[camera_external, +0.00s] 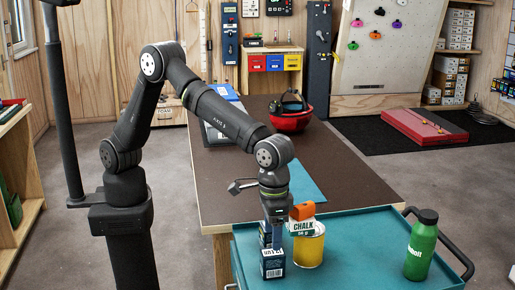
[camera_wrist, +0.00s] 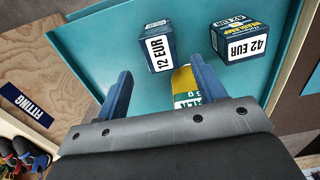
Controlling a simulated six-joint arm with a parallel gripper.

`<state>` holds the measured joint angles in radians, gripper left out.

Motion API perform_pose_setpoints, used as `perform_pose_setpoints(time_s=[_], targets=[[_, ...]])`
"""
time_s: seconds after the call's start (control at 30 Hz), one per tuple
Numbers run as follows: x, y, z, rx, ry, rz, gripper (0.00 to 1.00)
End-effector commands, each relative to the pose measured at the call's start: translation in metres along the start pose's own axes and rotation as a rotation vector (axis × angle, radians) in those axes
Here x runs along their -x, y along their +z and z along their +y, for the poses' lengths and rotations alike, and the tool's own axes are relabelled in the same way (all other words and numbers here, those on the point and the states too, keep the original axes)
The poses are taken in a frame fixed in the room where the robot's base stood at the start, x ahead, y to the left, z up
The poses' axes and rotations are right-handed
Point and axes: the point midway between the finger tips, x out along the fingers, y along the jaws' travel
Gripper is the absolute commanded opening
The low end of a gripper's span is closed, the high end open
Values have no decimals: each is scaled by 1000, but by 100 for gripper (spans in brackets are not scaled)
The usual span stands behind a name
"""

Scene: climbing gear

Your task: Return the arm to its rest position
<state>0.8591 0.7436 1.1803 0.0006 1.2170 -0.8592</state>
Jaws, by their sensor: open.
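My arm (camera_external: 215,110) is bent over the teal cart, with its elbow raised and its wrist pointing down. My gripper (camera_external: 276,240) is low over the cart's left part, close to two dark blue boxes. In the wrist view my gripper (camera_wrist: 160,66) has its two blue fingers spread apart with nothing held between them. A box marked 12 EUR (camera_wrist: 157,47) lies beyond the fingertips, and a box marked 42 EUR (camera_wrist: 243,40) stands to its right. In the external view the nearer box (camera_external: 271,266) is below the fingers.
A green bottle (camera_external: 421,246) stands on the right of the teal cart (camera_external: 360,265). A brown table (camera_external: 340,170) is behind.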

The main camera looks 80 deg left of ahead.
Motion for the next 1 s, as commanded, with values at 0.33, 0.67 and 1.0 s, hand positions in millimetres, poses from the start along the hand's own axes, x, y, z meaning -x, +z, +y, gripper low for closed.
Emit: perform_pose_setpoints(time_s=[0.33,0.67,1.0], targets=[[-2,0,0,0,-3,-3,63],[-69,0,0,0,-2,-2,63],[-40,4,2,-2,2,2,63]])
